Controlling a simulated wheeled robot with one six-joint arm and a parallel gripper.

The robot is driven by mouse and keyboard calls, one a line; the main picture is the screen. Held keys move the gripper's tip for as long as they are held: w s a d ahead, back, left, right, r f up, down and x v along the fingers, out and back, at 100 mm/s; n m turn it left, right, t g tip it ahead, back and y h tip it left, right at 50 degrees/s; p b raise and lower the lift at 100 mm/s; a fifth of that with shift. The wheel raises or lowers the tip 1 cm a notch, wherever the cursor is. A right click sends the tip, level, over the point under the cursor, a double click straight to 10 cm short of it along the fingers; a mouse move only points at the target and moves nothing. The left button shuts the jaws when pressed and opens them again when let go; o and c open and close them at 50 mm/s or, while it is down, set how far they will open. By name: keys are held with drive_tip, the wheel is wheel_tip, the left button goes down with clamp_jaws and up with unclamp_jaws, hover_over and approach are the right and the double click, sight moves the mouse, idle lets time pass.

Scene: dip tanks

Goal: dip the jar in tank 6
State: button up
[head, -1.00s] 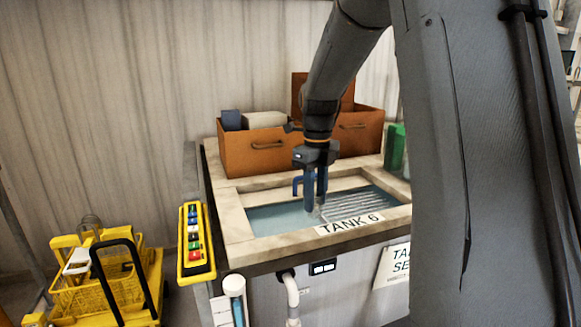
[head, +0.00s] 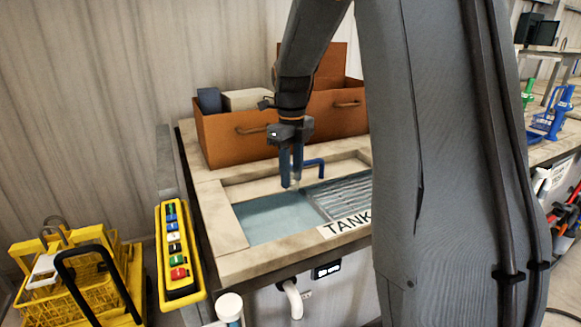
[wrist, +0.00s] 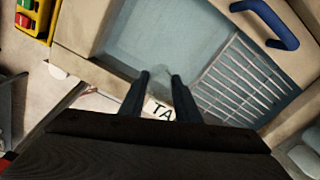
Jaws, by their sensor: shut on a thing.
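My gripper (head: 291,182) points down over the basin of tank 6 (head: 222,262), above the water left of a slatted rack (head: 340,192). The gripper also shows in the wrist view (wrist: 160,76), its two dark fingers a little apart. It is shut on the jar, a small clear thing (wrist: 160,71) seen only faintly between the fingertips. The jar's lower end is hard to make out; I cannot tell whether it touches the water. The label (head: 345,222) reads "TANK", its end hidden behind my arm.
Orange boxes (head: 225,142) stand behind the basin. A blue bent pipe (head: 314,162) is at its back edge. A yellow button panel (head: 179,248) hangs at the left, with a yellow basket cart (head: 90,275) beside it. A white pipe (head: 293,300) sits on the front.

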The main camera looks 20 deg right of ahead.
sight(292, 184)
wheel_tip(292, 184, down, 3)
drive_tip(key=shift+f, duration=0.15)
drive_tip(key=shift+f+b, duration=6.15)
drive_tip(key=shift+f, duration=5.8)
drive_tip(key=shift+r, duration=0.15)
wheel_tip(292, 184, up, 18)
drive_tip(key=p, duration=1.2)
drive_tip(key=shift+r, duration=0.15)
